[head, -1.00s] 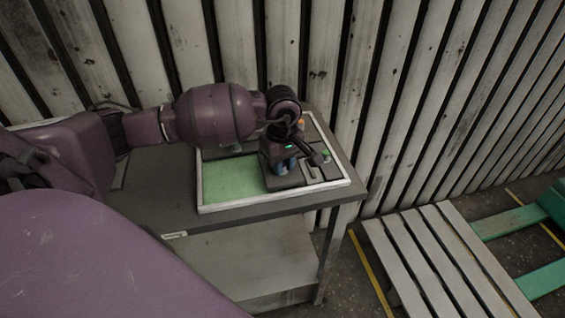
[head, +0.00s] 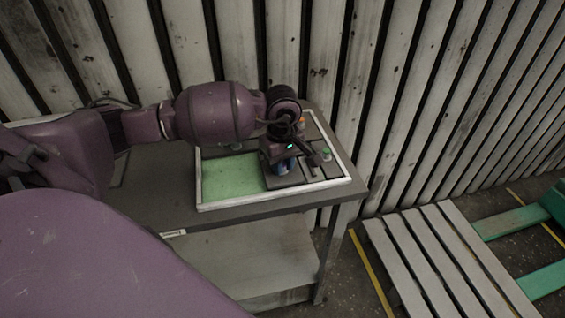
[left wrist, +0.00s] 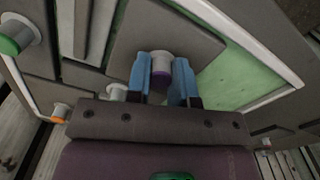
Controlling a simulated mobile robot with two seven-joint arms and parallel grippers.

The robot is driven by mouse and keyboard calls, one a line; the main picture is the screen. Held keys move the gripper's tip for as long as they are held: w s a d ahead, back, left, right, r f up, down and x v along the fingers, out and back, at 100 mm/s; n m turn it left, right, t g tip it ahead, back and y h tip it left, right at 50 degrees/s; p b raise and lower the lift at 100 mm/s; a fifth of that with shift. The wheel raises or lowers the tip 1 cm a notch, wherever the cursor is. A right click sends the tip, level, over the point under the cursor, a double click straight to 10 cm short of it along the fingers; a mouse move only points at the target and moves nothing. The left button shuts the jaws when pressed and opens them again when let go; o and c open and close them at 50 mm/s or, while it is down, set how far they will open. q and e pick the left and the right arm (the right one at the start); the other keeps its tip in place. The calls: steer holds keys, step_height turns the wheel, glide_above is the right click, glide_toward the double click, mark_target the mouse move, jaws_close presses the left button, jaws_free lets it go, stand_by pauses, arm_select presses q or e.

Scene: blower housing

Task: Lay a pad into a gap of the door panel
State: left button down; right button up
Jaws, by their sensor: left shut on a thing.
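The door panel is a white-framed tray (head: 201,185) on a table, with a bare green floor (head: 230,176) at its left. My left gripper (head: 286,165) is over the panel's middle. In the left wrist view its blue fingers (left wrist: 163,88) are shut on the knob (left wrist: 161,62) of a grey pad (left wrist: 134,38). The knob is pale with a purple band. The held pad borders the green area; I cannot tell whether it touches the panel floor. Other grey pads with a green knob (left wrist: 16,33) and an orange-banded knob (left wrist: 61,112) lie in the panel. My right gripper is not in view.
The panel lies on a grey table (head: 155,190) with a lower shelf. A ribbed wall (head: 335,60) stands close behind. A slatted pallet (head: 430,255) is on the floor at the right, beside green bars (head: 510,220). My own arm hides part of the panel.

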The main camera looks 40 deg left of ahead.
arm_select(q)
steer(key=shift+f, duration=0.1)
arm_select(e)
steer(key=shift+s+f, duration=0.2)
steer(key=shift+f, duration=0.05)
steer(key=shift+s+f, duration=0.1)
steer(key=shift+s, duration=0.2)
arm_select(q)
steer(key=c, duration=0.9)
jaws_free()
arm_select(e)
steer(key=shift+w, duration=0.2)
arm_select(q)
steer(key=o, duration=0.5)
steer(key=shift+c, duration=0.2)
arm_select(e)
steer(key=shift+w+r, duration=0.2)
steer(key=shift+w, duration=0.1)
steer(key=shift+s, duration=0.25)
